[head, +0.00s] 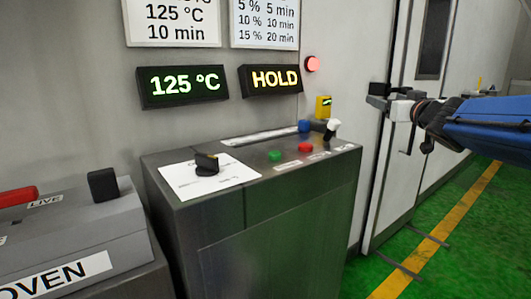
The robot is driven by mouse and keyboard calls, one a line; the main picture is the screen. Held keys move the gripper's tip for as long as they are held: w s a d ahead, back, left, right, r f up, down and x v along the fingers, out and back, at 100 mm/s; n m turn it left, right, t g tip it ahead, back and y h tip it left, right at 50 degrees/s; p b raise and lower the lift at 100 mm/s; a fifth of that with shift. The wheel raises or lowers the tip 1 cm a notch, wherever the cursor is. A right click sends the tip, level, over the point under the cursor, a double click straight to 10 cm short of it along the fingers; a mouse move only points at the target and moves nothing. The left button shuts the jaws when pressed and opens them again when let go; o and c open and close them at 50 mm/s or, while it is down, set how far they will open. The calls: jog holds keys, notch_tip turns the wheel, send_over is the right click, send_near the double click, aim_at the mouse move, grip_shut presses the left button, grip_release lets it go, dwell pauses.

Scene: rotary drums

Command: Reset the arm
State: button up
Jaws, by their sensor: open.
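My gripper (375,96) is at the right, raised in front of the pale door and pointing left. Its jaws are open and nothing shows between them. My blue arm reaches in from the right edge. The gripper is above and to the right of the metal control console (275,235), apart from its controls. The far side of the gripper is hidden.
The console carries a black knob (207,164), a green button (275,155), a red button (306,148) and a white-tipped lever (333,128). Displays read "125 °C" (182,85) and "HOLD" (274,79). An "OVEN" box (75,235) stands left. Green floor (455,255) lies open at right.

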jog(key=s+a+f+m+g+h, duration=0.15)
jog(key=s+f+g, duration=0.35)
jog(key=s+f, duration=0.85)
jog(key=s+f+m+g+h, duration=0.25)
jog(key=s+f+g, duration=0.25)
jog(key=s+f, duration=0.8)
jog(key=s+a+f+n+g+y, duration=0.2)
jog(key=s+a+f, duration=0.4)
jog(key=s+f, duration=0.4)
jog(key=shift+s+n+g, duration=0.3)
jog(key=shift+s+g, duration=0.2)
jog(key=shift+g, duration=0.4)
